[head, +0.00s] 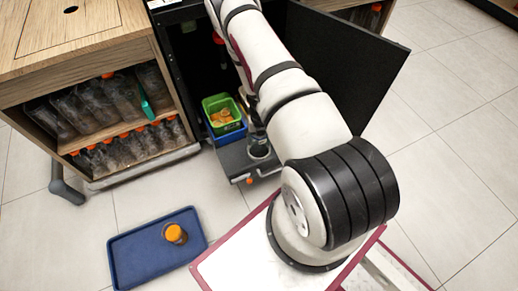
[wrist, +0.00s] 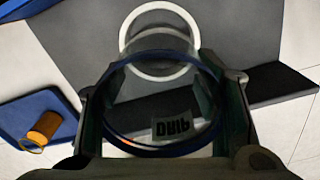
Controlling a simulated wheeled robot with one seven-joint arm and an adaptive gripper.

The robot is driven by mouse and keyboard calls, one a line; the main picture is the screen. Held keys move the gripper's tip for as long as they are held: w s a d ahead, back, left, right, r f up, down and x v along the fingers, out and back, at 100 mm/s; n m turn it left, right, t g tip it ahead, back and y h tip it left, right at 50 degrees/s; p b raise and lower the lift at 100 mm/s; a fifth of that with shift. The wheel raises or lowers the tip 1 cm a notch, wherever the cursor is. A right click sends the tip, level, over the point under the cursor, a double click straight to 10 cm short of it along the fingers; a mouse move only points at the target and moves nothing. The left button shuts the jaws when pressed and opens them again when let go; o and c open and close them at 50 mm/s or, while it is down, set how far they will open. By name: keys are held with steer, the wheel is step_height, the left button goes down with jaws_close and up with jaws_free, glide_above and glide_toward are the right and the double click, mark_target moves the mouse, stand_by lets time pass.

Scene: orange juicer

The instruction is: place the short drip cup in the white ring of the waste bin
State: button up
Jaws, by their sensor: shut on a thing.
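My gripper (wrist: 166,95) is shut on the clear drip cup (wrist: 172,128), with a finger on each side. The cup has a dark blue rim and a label reading "DRIP". In the wrist view, the white ring (wrist: 125,36) lies on the grey floor of the waste bin unit, partly behind the cup and seen through its wall. The cup overlaps the ring's near side; I cannot tell its height above it. In the head view, the cup (head: 258,147) is small and dark over the pulled-out grey platform (head: 236,163), and my arm hides much around it.
A blue bin with a green container (head: 222,112) of orange pieces stands left of the cup. The open black door (head: 355,65) is at right. A blue tray (head: 130,255) with an orange-filled cup (head: 175,234) lies on the floor. Bottles fill the left shelves (head: 110,100).

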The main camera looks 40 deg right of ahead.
mark_target(259, 146)
steer(key=shift+f+b, duration=0.9)
steer(key=shift+f, duration=1.9)
steer(key=shift+f, duration=0.2)
steer(key=o, duration=1.1)
steer(key=shift+o, duration=0.2)
steer(key=shift+r, duration=0.2)
